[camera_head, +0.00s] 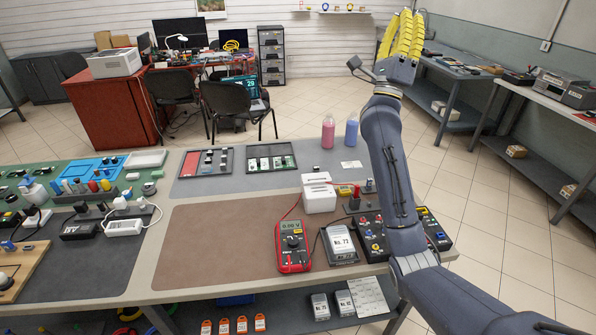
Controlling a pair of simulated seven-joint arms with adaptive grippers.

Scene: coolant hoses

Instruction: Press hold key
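My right gripper (402,36), with yellow fingers, is raised at the upper right, pointing up, far from the multimeter and holding nothing that I can see. Whether its fingers are apart is unclear. My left gripper is out of view.
A device labelled No. 72 (338,245) stands just right of the multimeter. A black panel with knobs (374,243) lies partly behind my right arm. A white box (318,192) stands behind the multimeter.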

